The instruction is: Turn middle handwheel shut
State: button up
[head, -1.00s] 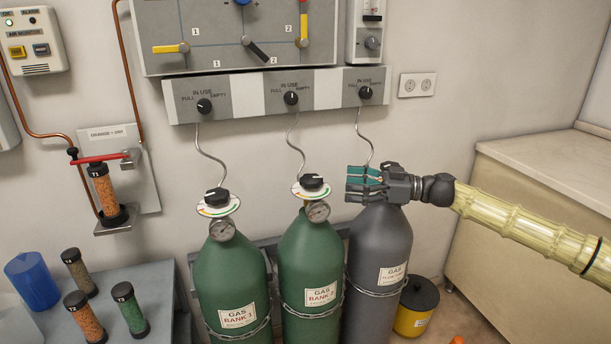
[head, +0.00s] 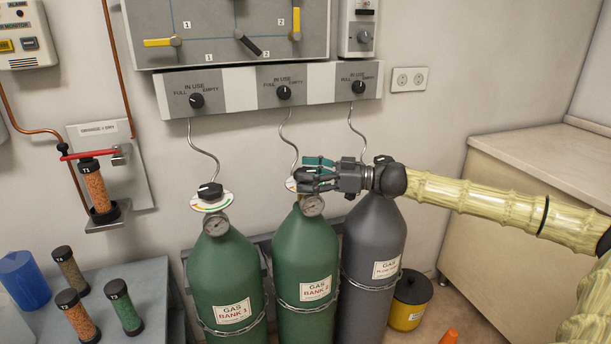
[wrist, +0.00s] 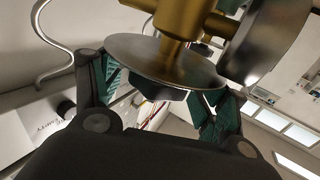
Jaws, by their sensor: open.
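The middle handwheel sits on the green Gas Bank 2 cylinder (head: 308,255). In the head view my gripper (head: 308,174) covers most of it; only the left edge of its pale dial disc (head: 291,185) shows. In the wrist view the dark handwheel (wrist: 160,88) hangs below the metal disc (wrist: 165,58), with the picture tilted and upside down. My gripper's teal-padded fingers stand open on either side of the handwheel. I cannot tell whether either pad touches it. Its pointer position is hidden.
The left handwheel (head: 210,191) on Gas Bank 1 (head: 223,270) is free. The grey cylinder (head: 373,250) stands right under my wrist. Round gauges (head: 312,205) and thin bent pipes (head: 288,145) are close by. A control panel (head: 270,92) is on the wall above.

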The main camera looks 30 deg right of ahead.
jog(key=shift+w+a, duration=0.1)
jog(key=shift+w, duration=0.1)
jog(key=shift+c, duration=0.2)
jog(key=c, duration=1)
